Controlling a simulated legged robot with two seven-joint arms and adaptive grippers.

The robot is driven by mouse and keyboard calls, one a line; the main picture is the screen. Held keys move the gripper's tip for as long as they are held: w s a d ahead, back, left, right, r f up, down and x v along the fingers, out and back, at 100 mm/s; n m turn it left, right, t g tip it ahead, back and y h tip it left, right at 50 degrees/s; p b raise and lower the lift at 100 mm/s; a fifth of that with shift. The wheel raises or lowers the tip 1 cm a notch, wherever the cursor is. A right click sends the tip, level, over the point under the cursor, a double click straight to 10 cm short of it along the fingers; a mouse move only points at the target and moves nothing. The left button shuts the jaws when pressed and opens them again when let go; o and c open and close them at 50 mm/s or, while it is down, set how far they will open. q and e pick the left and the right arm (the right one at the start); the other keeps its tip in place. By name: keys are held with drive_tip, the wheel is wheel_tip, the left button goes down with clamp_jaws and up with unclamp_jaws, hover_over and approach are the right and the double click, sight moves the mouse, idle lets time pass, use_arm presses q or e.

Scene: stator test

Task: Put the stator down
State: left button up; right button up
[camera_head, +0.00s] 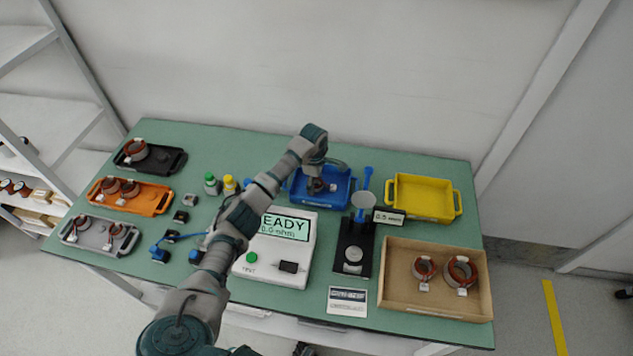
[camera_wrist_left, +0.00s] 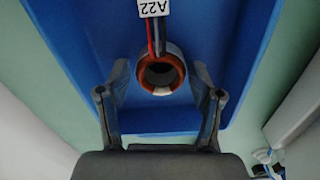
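My left gripper (camera_wrist_left: 161,72) is open, with one finger on each side of the ring and a visible gap to each. In the head view this gripper (camera_head: 317,184) reaches down into the blue tray (camera_head: 341,198) at the back middle of the table. It mostly hides the stator there. My right gripper is not seen.
A yellow bin (camera_head: 424,179) stands right of the blue tray. A tester (camera_head: 262,270) reading READY and a black scale-like fixture (camera_head: 342,262) stand in front. A wooden box (camera_head: 395,290) holds two stators. Black (camera_head: 170,172), orange (camera_head: 158,208) and grey (camera_head: 92,245) trays with stators line the left.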

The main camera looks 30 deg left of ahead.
use_arm(q)
drive_tip(key=shift+a, duration=0.2)
drive_tip(key=shift+d+r, duration=0.1)
drive_tip(key=shift+d, duration=0.25)
drive_tip(key=shift+d+r, duration=0.2)
drive_tip(key=shift+r, duration=0.15)
wheel_tip(320, 180, up, 5)
drive_tip(key=shift+d+r, duration=0.15)
drive_tip(key=shift+r, duration=0.05)
wheel_tip(320, 180, up, 6)
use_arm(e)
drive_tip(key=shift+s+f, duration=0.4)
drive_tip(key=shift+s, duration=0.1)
